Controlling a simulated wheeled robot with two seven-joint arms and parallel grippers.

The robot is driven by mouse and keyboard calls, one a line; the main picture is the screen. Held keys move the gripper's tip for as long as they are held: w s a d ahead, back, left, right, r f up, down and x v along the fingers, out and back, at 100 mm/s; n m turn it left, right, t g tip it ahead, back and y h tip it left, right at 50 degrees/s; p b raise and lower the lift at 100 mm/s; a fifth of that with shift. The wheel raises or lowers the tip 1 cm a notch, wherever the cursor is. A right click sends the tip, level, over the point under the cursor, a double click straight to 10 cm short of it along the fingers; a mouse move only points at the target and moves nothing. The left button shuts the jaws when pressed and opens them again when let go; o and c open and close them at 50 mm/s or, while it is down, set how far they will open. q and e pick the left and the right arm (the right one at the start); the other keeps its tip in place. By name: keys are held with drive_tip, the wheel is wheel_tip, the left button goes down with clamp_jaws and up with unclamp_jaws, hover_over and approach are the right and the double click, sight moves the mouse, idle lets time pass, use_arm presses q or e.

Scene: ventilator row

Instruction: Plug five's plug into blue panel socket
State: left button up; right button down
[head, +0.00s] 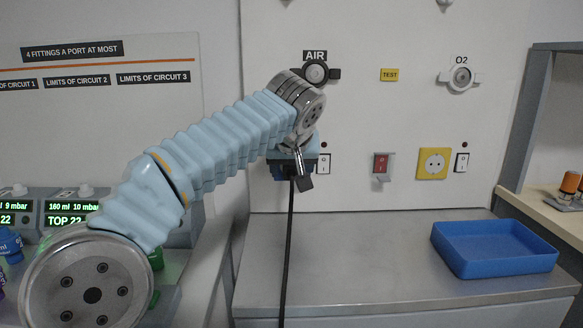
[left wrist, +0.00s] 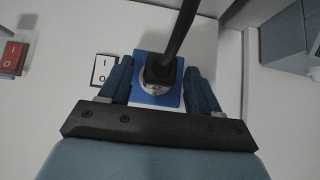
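The blue panel socket (left wrist: 174,99) is a blue square plate on the white wall in the left wrist view. A dark plug (left wrist: 160,69) with a black cable stands at the socket's face and looks seated in it; the contact itself is hidden. In the head view the cable (head: 288,240) hangs down from there. My left gripper (left wrist: 158,84) is at the socket, with its two blue fingers on either side of the plug and a visible gap to it on each side. In the head view my left gripper (head: 291,168) hides most of the socket and plug. My right gripper is not in view.
A white switch (head: 323,164) sits right beside the blue socket. A red switch (head: 381,166) and a yellow socket (head: 433,163) are farther right. A blue tray (head: 495,249) stands on the grey counter (head: 370,250), which is otherwise largely clear. Ventilator displays (head: 68,213) are at left.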

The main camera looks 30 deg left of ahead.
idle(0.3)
use_arm(q)
drive_tip(key=v, duration=1.3)
drive_tip(key=shift+s+d+r, duration=0.15)
drive_tip(key=shift+s+r, duration=0.1)
drive_tip(key=shift+s, duration=0.05)
